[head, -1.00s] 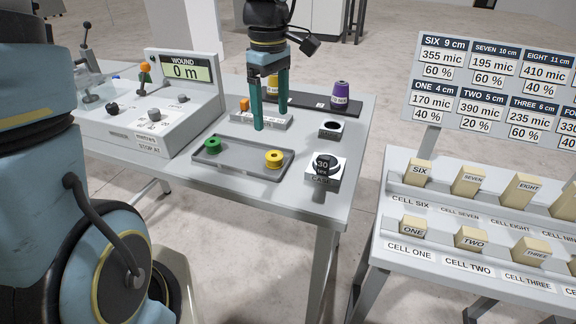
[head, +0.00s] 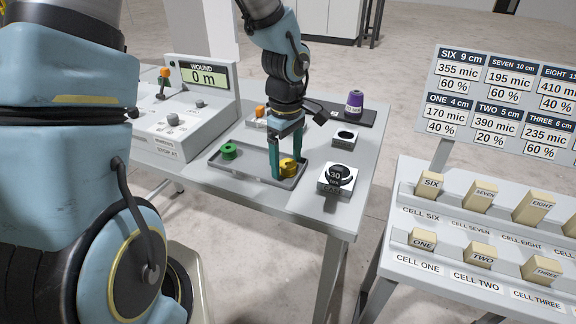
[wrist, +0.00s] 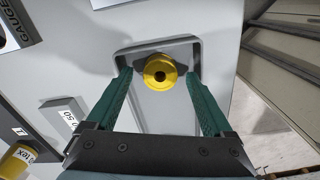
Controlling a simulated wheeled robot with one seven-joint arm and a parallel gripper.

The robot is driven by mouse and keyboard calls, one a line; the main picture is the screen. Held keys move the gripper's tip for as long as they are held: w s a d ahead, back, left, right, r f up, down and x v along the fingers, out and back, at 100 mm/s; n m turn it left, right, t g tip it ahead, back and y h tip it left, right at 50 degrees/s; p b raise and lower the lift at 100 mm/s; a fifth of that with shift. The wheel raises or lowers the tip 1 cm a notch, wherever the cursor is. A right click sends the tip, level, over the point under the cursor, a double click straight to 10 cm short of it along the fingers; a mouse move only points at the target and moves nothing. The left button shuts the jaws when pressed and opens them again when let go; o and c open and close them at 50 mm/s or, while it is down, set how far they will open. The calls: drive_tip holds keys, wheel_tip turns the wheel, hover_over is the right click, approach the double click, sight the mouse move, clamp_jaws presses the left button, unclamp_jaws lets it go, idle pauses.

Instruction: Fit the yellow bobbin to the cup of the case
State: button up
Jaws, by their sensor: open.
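The yellow bobbin (head: 289,167) lies at the right end of a shallow grey tray (head: 213,166). My gripper (head: 287,174) is lowered at the bobbin, its two green fingers open. In the wrist view the bobbin (wrist: 159,72) sits centred beyond the fingertips, between the lines of the two fingers (wrist: 159,80). Whether the fingers touch it cannot be told. The case (head: 337,181) is a small white block with a dark round dial marked 30 on top, just right of the tray. Its cup cannot be made out clearly.
A rack of labelled cells (head: 473,237) stands right.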

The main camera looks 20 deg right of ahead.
clamp_jaws()
idle(0.7)
